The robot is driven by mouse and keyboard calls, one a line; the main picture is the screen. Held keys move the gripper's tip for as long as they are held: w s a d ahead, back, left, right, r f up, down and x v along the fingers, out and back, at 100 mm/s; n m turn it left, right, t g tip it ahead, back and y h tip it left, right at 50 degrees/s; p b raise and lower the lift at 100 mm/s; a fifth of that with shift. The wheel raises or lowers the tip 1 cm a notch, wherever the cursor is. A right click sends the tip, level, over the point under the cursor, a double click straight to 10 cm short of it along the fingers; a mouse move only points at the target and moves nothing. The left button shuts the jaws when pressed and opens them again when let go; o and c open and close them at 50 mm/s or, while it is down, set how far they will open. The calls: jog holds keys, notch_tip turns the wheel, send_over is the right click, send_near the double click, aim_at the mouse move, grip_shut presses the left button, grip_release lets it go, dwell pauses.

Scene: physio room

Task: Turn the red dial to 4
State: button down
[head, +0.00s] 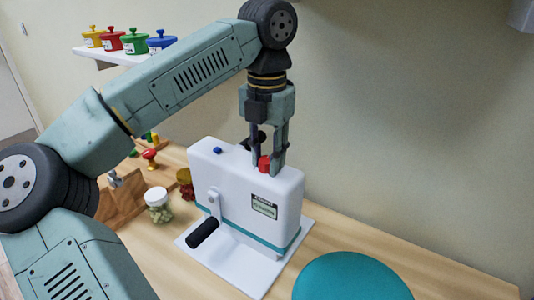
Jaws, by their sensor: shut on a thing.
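The red dial (264,164) sits on the top of a white machine (235,190) with a teal band. My gripper (267,165) points straight down over the machine's top. Its fingers are shut on the red dial, one on each side. The fingers hide part of the dial, and I cannot read any number or pointer on it.
The machine has a black crank handle (203,233) at its front, a small blue button (218,150) and a label (264,206). Jars (158,204) and a wooden rack (118,200) stand to its left. A teal round object (352,277) lies at front right. Coloured pots (134,42) stand on a shelf.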

jog(key=m, duration=0.4)
jog(key=shift+m, duration=0.4)
jog(key=m, duration=0.3)
jog(key=shift+m, duration=0.3)
jog(key=m, duration=0.3)
jog(key=shift+m, duration=2.1)
jog(key=c, duration=1.3)
grip_release()
